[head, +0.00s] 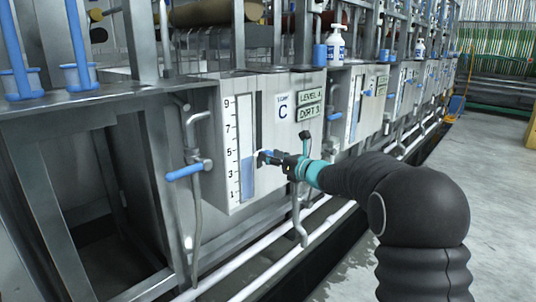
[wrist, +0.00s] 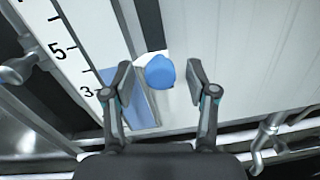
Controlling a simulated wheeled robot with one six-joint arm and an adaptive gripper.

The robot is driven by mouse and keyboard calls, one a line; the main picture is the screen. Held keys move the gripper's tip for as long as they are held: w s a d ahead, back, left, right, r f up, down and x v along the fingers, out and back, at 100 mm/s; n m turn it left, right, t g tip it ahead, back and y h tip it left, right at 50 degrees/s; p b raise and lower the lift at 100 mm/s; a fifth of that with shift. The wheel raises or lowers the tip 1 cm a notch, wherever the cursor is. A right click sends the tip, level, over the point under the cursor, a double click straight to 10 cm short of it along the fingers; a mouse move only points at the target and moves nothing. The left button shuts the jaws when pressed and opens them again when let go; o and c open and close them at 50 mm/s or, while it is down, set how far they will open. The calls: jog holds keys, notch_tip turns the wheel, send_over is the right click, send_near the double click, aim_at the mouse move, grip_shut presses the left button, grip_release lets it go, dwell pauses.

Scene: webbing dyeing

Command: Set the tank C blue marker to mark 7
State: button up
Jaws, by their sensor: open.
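The tank C gauge (head: 238,148) has a white scale with odd numbers from 1 at the bottom to 9 at the top, and a blue column reaching between 3 and 5. The blue marker (wrist: 160,72) shows in the wrist view as a rounded knob with a white piece behind it, beside the gauge near the column's top. In the head view my gripper (head: 264,158) largely hides the knob. My gripper (wrist: 159,78) is open, one finger on each side of the knob, with visible gaps on both sides.
The tank C label (head: 283,112) and level plates are above my gripper. A blue-handled valve (head: 187,171) and pipe stand left of the gauge. Another pipe (head: 298,215) hangs below my gripper.

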jog(key=shift+x, duration=1)
